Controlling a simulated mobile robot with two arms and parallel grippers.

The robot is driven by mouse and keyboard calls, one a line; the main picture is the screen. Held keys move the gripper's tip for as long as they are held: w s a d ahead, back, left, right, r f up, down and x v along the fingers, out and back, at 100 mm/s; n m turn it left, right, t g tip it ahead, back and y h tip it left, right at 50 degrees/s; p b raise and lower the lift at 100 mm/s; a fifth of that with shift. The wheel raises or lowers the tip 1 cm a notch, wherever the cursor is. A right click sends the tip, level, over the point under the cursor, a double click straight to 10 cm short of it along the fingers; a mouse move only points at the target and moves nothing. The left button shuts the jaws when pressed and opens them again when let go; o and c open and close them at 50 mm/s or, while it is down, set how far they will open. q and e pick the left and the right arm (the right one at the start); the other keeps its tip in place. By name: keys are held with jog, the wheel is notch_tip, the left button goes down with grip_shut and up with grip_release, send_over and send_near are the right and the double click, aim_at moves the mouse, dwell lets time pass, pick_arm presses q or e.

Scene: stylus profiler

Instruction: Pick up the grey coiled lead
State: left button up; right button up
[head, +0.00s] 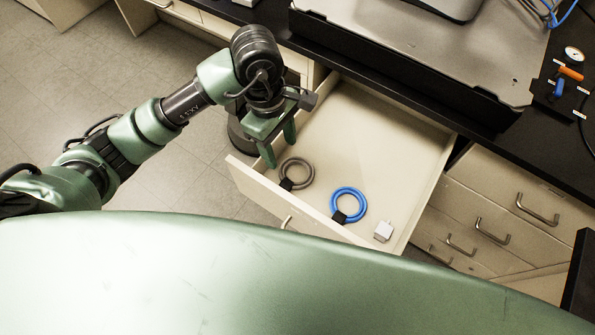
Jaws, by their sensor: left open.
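The grey coiled lead (309,174) is a ring with a black tie at its lower left. It lies flat in the open drawer (365,130), near the drawer's left front corner. My left gripper (279,152) reaches down over the drawer's left side, just above and to the left of the grey lead. Its two green fingers are apart and nothing shows between them. I cannot tell exactly how high the fingertips are above the drawer floor. My right gripper is not in view.
A blue coiled lead (349,204) and a small white block (383,231) lie to the right in the drawer. The drawer's front panel and side walls stand around them. The dark bench top (400,77) overhangs the back. The drawer's middle and back are clear.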

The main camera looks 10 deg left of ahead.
pick_arm(q)
jog(key=f, duration=0.1)
jog(key=b, duration=0.8)
send_over(286, 183)
jog(key=a, duration=0.1)
notch_tip(286, 183, down, 8)
jog(key=shift+w+r, duration=0.1)
jog(key=shift+r, duration=0.15)
jog(key=f, duration=0.6)
jog(key=shift+s+d+f+p, duration=0.2)
jog(key=shift+d+f+p, duration=0.15)
jog(key=shift+d, duration=0.05)
jog(key=shift+f, duration=0.45)
grip_shut()
